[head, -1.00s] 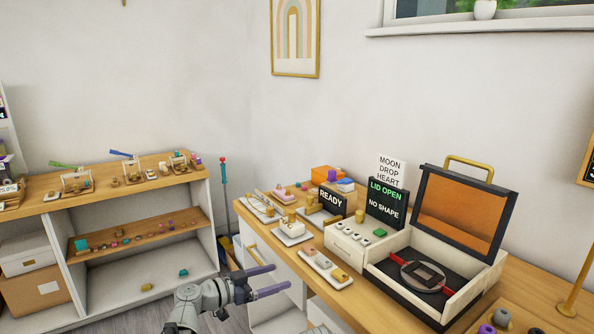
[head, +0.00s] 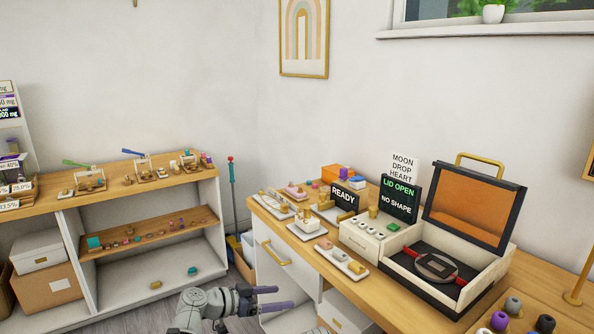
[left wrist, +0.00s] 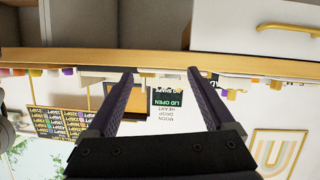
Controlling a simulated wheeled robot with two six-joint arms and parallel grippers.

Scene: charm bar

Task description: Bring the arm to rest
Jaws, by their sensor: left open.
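The fingers are apart and hold nothing. In the left wrist view, my left gripper (left wrist: 160,85) shows two spread fingers with nothing between them, and the scene appears upside down. My right gripper does not show in either view.
A workbench (head: 393,300) on the right carries an open-lidded box machine (head: 360,243), a READY sign (head: 344,198), a LID OPEN sign (head: 399,200) and small trays. A shelf unit (head: 205,270) with charms stands left. Cardboard boxes sit on its lower shelf.

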